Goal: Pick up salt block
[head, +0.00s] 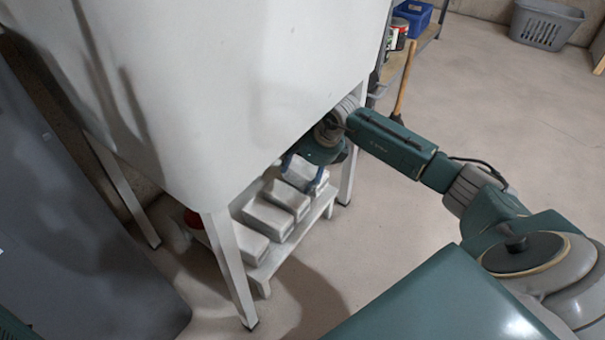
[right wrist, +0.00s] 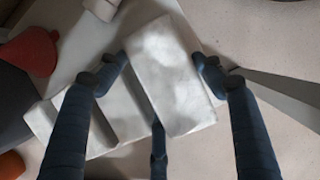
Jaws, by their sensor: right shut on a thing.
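A white salt block (right wrist: 168,75) lies between the fingers of my right gripper (right wrist: 160,66), which is shut on its two long sides. In the head view my right gripper (head: 303,176) reaches under the big white tank, with the same block between its blue fingers at the far end of a row. More pale blocks (head: 268,217) sit beside it on a low white bench (head: 292,242). I cannot tell whether the held block still touches the bench. My left gripper is not in view.
The white tank (head: 230,90) hangs close above the bench, and its legs (head: 229,268) stand around it. A red funnel-like thing (right wrist: 30,50) is beside the blocks. A shelf with a blue bin (head: 412,16) and a grey basket (head: 545,24) stand behind. Floor at right is clear.

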